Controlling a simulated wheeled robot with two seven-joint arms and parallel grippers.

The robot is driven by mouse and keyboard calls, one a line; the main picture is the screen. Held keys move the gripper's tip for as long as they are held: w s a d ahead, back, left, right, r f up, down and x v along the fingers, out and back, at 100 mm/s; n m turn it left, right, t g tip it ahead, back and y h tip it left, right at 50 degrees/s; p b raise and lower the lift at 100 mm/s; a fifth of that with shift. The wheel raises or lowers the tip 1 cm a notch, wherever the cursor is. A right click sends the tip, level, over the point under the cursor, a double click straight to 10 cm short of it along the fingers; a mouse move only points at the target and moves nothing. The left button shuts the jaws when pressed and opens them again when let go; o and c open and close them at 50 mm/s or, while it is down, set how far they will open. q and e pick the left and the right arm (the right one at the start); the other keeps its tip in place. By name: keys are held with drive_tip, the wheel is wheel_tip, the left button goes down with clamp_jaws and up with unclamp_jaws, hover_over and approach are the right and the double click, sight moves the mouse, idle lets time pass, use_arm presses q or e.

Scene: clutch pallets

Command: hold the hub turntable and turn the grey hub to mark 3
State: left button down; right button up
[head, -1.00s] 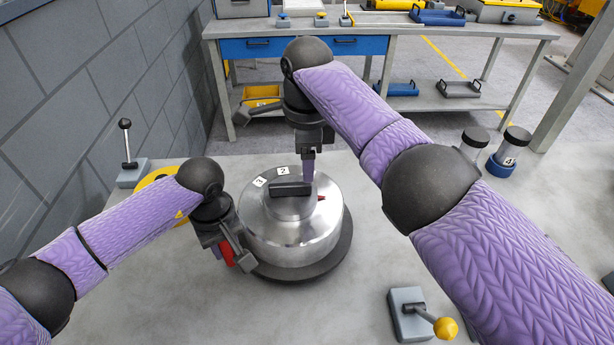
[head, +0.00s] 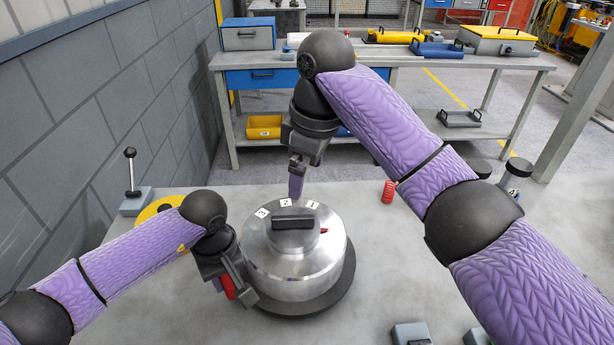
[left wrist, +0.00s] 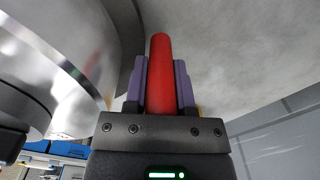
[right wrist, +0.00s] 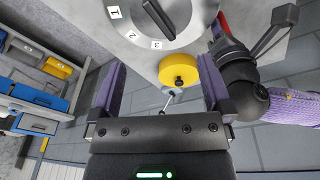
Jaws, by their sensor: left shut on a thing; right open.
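The hub turntable (head: 290,275) is a silver drum on a dark round base, with tags 3 (head: 262,212), 2 (head: 286,202) and 1 (head: 312,204) along its far rim. The grey hub (head: 294,238) sits on top with a dark grip bar (head: 293,218); a small red pointer (head: 324,230) shows at its right side. My left gripper (head: 231,283) is shut on the red handle (left wrist: 160,70) at the drum's left side. My right gripper (head: 297,190) is just beyond the hub, apart from the bar. Its fingers stand open and empty in the right wrist view (right wrist: 160,70).
A yellow disc (head: 150,211) and a lever box (head: 136,203) stand left of the turntable. A red spring-like piece (head: 390,190) lies to the right. A grey box (head: 410,333) is at the front edge. A workbench (head: 400,60) stands behind.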

sight(305, 218)
drive_tip(key=f+n, duration=0.3)
drive_tip(key=f, duration=0.1)
drive_tip(key=a+f+n, duration=0.1)
drive_tip(key=f+n, duration=0.2)
drive_tip(key=f, duration=0.1)
drive_tip(key=f+n, duration=0.3)
drive_tip(key=f, duration=0.1)
drive_tip(key=shift+s+a+f, duration=0.15)
drive_tip(key=shift+a+f, duration=0.1)
drive_tip(key=shift+a, duration=0.1)
drive_tip(key=shift+c, duration=0.3)
clamp_jaws()
drive_tip(key=n, duration=0.4)
drive_tip(key=shift+w+d+r+g+y, duration=0.1)
drive_tip(key=shift+w+d+g+y, duration=0.2)
drive_tip(key=shift+d+g, duration=0.1)
drive_tip(key=n, duration=0.4)
drive_tip(key=w+n+g, duration=0.1)
drive_tip(key=n, duration=0.2)
drive_tip(key=shift+d, duration=0.25)
drive_tip(key=shift+o, duration=0.3)
unclamp_jaws()
